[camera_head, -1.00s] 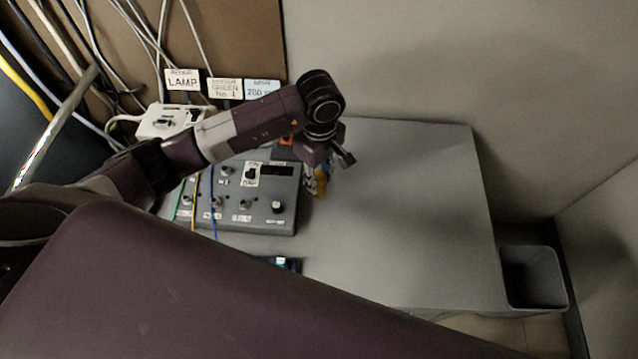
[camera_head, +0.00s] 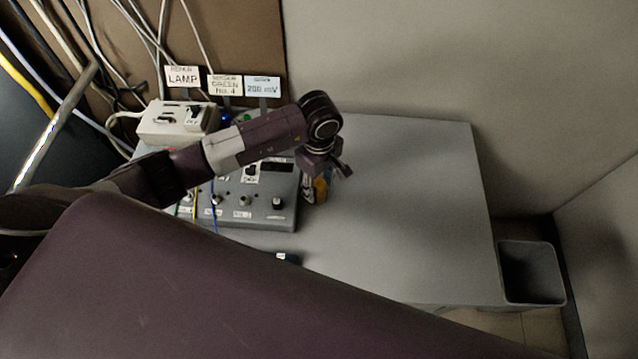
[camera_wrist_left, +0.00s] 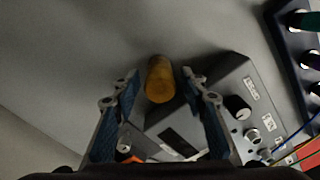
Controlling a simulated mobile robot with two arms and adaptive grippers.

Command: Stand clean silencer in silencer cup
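An orange-yellow cylinder, which looks like the silencer (camera_wrist_left: 160,80), shows in the left wrist view between the two fingertips of my left gripper (camera_wrist_left: 160,74), with a gap on each side. The gripper is open. In the head view my left gripper (camera_head: 318,192) points down at the grey table, just right of the control box, and mostly hides the cylinder; only a yellowish patch shows there. I cannot make out a silencer cup in either view. My right gripper is not in view.
A grey control box (camera_head: 250,208) with knobs and wires stands left of the gripper. A white switch box (camera_head: 165,122) and label cards (camera_head: 225,85) are behind it. A grey bin (camera_head: 532,272) stands off the table's right end. The table's right half (camera_head: 420,210) is clear.

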